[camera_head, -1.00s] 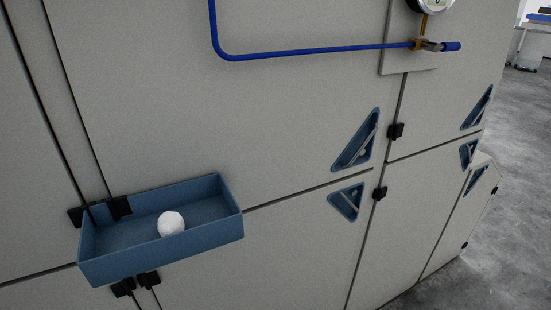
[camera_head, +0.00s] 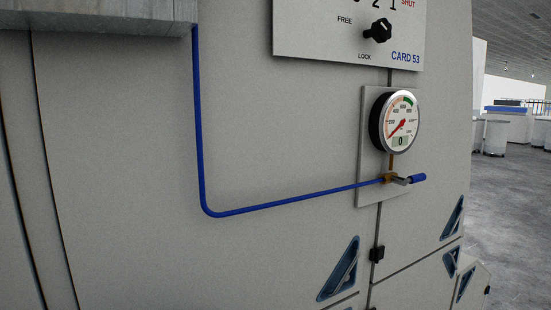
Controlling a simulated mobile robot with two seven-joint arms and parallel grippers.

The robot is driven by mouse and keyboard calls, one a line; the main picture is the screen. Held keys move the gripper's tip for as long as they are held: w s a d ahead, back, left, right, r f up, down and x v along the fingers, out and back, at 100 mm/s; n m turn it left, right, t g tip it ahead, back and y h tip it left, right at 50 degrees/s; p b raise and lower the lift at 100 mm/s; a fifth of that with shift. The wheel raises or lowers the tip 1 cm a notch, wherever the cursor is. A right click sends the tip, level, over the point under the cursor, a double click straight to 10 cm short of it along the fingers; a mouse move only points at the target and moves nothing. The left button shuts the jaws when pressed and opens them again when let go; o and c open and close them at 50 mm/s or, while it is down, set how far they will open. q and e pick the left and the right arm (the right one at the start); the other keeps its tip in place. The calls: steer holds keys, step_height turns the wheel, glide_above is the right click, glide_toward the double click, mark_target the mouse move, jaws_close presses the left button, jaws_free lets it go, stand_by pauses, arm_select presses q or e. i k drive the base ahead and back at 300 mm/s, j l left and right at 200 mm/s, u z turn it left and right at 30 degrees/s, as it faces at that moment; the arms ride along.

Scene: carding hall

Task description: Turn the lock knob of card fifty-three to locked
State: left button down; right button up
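The lock knob (camera_head: 378,31) is a black knob on a light panel (camera_head: 310,40) marked CARD 53, at the top right in the head view. The word FREE stands to its upper left and LOCK to its lower left. The panel's upper part is cut off by the frame. Neither of my grippers is in view.
Below the panel is a round gauge (camera_head: 399,121) reading 0, with a blue-handled valve (camera_head: 404,180) and a blue pipe (camera_head: 200,120). A grey metal box (camera_head: 100,15) juts out at the top left. Triangular recessed handles (camera_head: 340,270) sit lower right. Open floor (camera_head: 510,200) lies at right.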

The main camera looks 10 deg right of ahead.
mark_target(381, 30)
steer(key=k+j+z, duration=0.1)
steer(key=z, duration=0.25)
steer(key=k+j+z, duration=0.15)
steer(key=z, duration=0.25)
